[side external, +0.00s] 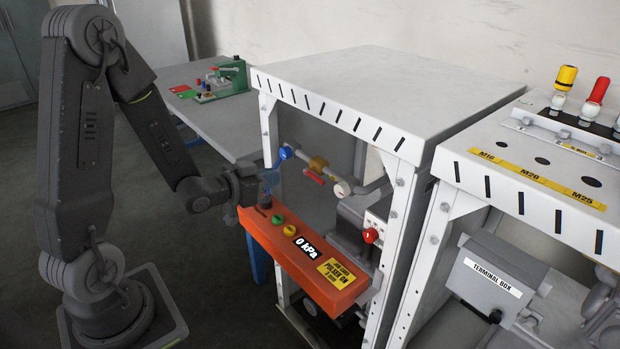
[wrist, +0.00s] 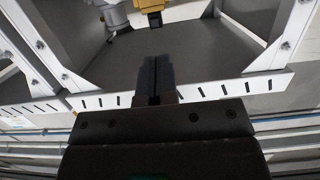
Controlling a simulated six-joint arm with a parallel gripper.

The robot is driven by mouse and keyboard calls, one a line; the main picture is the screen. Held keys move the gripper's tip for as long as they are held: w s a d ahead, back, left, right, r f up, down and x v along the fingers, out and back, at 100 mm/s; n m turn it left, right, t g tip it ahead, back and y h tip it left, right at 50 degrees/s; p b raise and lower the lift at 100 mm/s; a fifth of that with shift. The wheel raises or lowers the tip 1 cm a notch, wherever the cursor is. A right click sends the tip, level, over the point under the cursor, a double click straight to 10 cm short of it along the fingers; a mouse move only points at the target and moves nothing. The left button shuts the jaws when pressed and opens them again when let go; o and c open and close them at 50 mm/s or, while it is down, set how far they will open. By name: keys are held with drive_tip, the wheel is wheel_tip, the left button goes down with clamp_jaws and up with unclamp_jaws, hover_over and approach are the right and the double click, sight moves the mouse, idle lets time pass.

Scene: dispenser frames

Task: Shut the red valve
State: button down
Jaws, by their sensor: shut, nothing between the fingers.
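The red valve (side external: 314,177) is a small red lever under a brass body (side external: 318,163) on the grey pipe inside the white frame. In the side view the lever looks roughly in line with the pipe. My gripper (side external: 272,178) is at the frame's left opening, left of the valve and apart from it, near the blue knob. In the wrist view my gripper (wrist: 156,72) has its fingers together and empty. Part of a brass body (wrist: 143,4) with a dark end shows at the top edge there; the red lever is not visible in that view.
A blue knob (side external: 286,152) and a round white gauge (side external: 342,189) sit on the same pipe. An orange panel (side external: 300,265) with buttons and a "0 kPa" display juts out below. White frame posts bound the opening.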

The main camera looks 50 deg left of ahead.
approach(315, 178)
drive_tip(key=w+r, duration=0.3)
drive_tip(key=w, duration=0.2)
drive_tip(key=shift+w+d+f, duration=0.2)
drive_tip(key=shift+w+f, duration=0.45)
drive_tip(key=shift+f, duration=0.2)
drive_tip(key=shift+w+d+f, duration=0.2)
drive_tip(key=shift+w+f, duration=0.4)
drive_tip(key=shift+f, duration=0.25)
